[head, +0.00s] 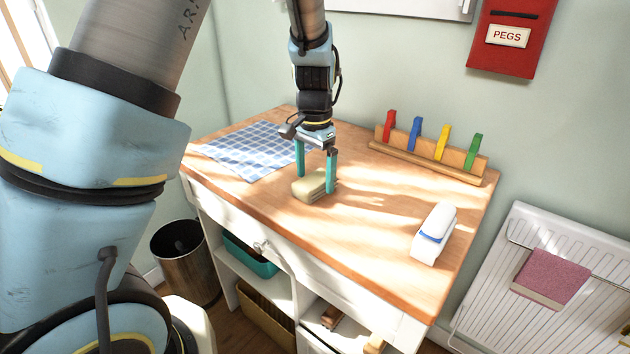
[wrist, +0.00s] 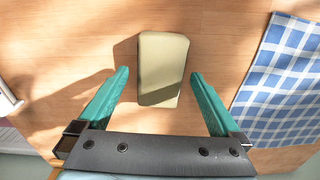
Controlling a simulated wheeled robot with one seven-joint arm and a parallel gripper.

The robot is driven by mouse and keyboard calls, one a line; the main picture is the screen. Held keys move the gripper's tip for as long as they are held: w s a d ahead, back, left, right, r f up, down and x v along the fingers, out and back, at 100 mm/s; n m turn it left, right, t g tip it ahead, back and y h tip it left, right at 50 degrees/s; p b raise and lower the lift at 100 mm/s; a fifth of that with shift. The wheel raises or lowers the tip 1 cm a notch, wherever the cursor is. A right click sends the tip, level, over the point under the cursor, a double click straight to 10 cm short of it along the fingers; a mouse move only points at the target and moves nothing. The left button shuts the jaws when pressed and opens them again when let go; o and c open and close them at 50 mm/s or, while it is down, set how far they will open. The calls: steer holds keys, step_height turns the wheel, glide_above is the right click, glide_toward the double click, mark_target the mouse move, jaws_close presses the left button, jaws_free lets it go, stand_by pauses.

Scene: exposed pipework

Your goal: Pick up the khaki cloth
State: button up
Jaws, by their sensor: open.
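The khaki cloth (head: 309,186) is a folded, pale block lying on the wooden table top. In the wrist view the cloth (wrist: 162,68) lies just beyond the fingertips, roughly centred between them. My gripper (head: 316,184) has two teal fingers, spread apart and pointing down at the cloth in the head view. In the wrist view the gripper (wrist: 159,72) is open with nothing held between its fingers. I cannot tell whether either finger touches the cloth.
A blue checked cloth (head: 250,147) lies flat at the table's left. A white and blue object (head: 434,234) stands at the right. A wooden rack with coloured pegs (head: 430,150) stands along the back. The wooden table top (head: 375,245) is clear at the front middle.

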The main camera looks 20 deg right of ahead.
mark_target(315, 179)
steer(key=shift+f, duration=0.9)
steer(key=c, duration=1.3)
step_height(315, 179, up, 10)
steer(key=shift+r+b, duration=0.1)
steer(key=shift+b, duration=0.9)
